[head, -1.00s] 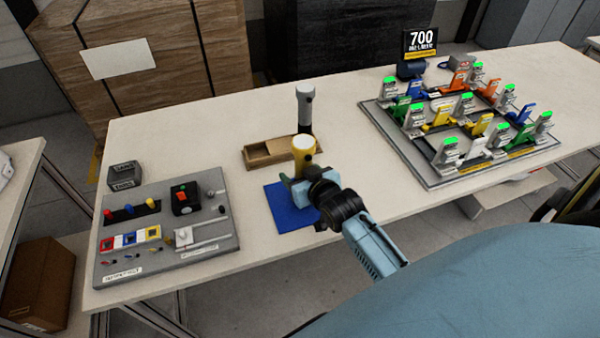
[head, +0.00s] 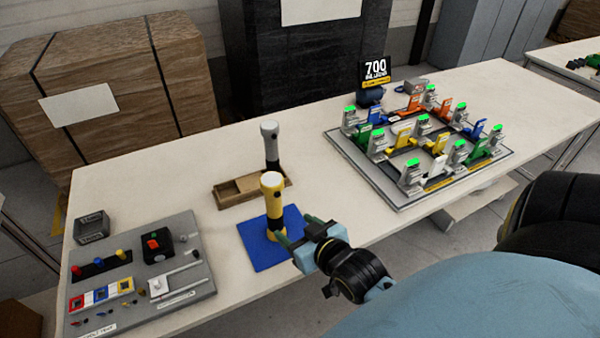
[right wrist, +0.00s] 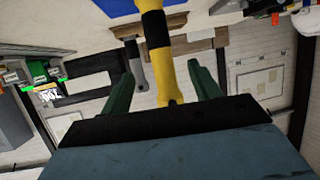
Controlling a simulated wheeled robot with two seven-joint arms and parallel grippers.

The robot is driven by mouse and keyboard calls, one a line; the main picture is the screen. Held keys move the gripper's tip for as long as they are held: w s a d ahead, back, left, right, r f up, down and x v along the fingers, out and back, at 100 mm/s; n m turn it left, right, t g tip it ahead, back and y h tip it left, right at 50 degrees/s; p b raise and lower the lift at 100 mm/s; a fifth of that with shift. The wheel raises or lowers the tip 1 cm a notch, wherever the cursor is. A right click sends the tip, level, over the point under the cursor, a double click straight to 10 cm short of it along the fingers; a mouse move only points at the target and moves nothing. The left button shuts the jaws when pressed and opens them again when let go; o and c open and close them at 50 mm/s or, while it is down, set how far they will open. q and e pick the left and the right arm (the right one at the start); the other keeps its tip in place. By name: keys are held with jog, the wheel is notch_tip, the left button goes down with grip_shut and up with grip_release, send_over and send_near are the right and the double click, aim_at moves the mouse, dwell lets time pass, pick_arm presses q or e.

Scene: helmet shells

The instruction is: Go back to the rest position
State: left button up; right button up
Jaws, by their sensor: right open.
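A yellow flashlight-shaped cylinder (head: 272,195) with a black band stands upright on a blue mat (head: 262,257) in the head view. My right gripper (head: 298,230) is open just to the right of it, low over the mat's right side. In the right wrist view the yellow cylinder (right wrist: 160,60) shows between the two spread green fingers (right wrist: 163,85); I cannot tell whether either finger touches it. My left gripper is not in view.
A grey cylinder (head: 270,142) stands behind at a wooden tray (head: 231,197). A grey board (head: 200,283) with switches and coloured parts lies at the left. A fixture board (head: 400,203) with several coloured clamps is at the right. The table's front edge is close.

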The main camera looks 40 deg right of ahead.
jog(key=shift+s+r, duration=0.2)
jog(key=shift+s, duration=0.2)
jog(key=shift+a, duration=0.1)
jog(key=s+a+f+n+g+y, duration=0.1)
jog(key=s+a+f+n+g, duration=0.15)
jog(key=s+g, duration=0.35)
jog(key=s+a+f+n+g, duration=0.1)
jog(key=s+a+g, duration=0.3)
jog(key=s, duration=0.4)
notch_tip(320, 180, down, 24)
jog(key=s+g+b, duration=0.1)
jog(key=s+d+f+g+b, duration=0.1)
jog(key=s+d+f, duration=0.2)
jog(key=s+f, duration=1.4)
jog(key=shift+d, duration=0.15)
